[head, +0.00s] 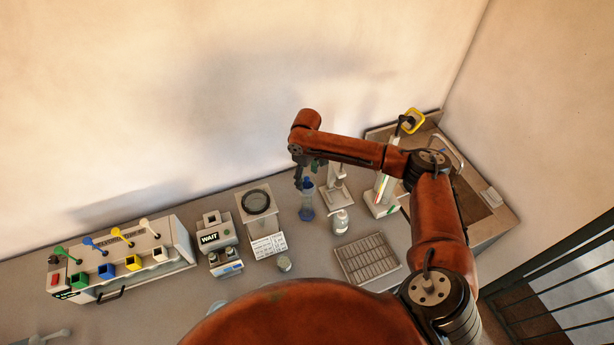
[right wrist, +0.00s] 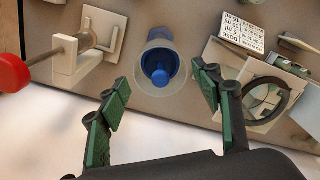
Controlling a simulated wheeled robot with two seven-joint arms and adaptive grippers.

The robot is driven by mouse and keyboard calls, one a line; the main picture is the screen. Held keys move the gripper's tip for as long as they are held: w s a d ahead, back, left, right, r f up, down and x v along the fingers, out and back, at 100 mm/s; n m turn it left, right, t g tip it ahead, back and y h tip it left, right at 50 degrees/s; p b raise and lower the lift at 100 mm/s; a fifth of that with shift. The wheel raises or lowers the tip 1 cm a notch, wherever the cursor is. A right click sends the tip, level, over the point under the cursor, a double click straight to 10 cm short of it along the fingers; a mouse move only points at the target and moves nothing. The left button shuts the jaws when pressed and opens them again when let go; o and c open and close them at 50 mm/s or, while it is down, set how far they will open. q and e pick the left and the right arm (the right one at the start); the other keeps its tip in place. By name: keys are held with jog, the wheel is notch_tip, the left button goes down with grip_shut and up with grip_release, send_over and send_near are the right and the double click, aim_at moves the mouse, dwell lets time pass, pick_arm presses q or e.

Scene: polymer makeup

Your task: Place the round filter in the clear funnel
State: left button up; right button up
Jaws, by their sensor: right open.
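A clear, tube-like vessel with blue parts (head: 307,205), which looks like the clear funnel, stands upright on the bench. My right gripper (head: 306,176) is just above it, pointing down. In the right wrist view the clear vessel (right wrist: 173,82) has a blue piece in its middle and lies between and beyond the open green-padded fingers (right wrist: 162,86). The fingers hold nothing. My left gripper is not in view.
A stand (head: 337,186), a clear bottle (head: 340,222) and a slotted tray (head: 368,259) are close by on the right. A sink (head: 462,205) is at far right.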

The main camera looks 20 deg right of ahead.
aim_at(307, 178)
jog(key=shift+r, duration=0.35)
notch_tip(307, 178, up, 12)
jog(key=b, duration=0.2)
jog(key=shift+r+b, duration=0.2)
jog(key=shift+b, duration=0.15)
jog(key=shift+f, duration=0.1)
